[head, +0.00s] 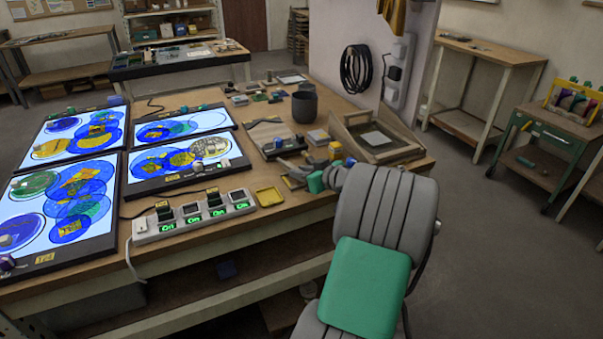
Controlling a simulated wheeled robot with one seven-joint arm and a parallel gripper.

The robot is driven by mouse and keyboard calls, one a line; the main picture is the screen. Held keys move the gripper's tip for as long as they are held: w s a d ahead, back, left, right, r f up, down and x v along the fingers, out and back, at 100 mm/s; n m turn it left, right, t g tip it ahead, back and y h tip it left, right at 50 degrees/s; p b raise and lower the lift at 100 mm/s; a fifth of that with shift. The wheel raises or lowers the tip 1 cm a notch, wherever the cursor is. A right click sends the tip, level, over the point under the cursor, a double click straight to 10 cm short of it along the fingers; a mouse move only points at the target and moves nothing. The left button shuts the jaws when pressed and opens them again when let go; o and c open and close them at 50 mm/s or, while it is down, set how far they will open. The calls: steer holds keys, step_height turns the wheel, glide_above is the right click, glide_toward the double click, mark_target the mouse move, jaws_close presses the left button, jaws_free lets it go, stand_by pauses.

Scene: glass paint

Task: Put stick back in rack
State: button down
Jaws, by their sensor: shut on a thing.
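My gripper (305,178) is low over the right part of the workbench, at the left end of my grey arm. Teal parts show beside its grey body. It is shut on a thin thing, taken as the stick, too small and too mixed with the clutter to make out clearly. My arm's grey padded link hides part of the bench's front right. A dark holder (277,149) with small items stands just behind the gripper, up and to the left. I cannot tell for sure whether it is the rack.
Lit panels (70,190) with coloured glass discs cover the bench's left. A white switch strip (195,215) and a yellow tray (269,197) lie along the front. A dark cup (304,105) stands behind. A wooden frame (402,151) lies right of the gripper.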

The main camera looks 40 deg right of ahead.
steer(key=shift+f, duration=0.1)
steer(key=c, duration=1.2)
jaws_free()
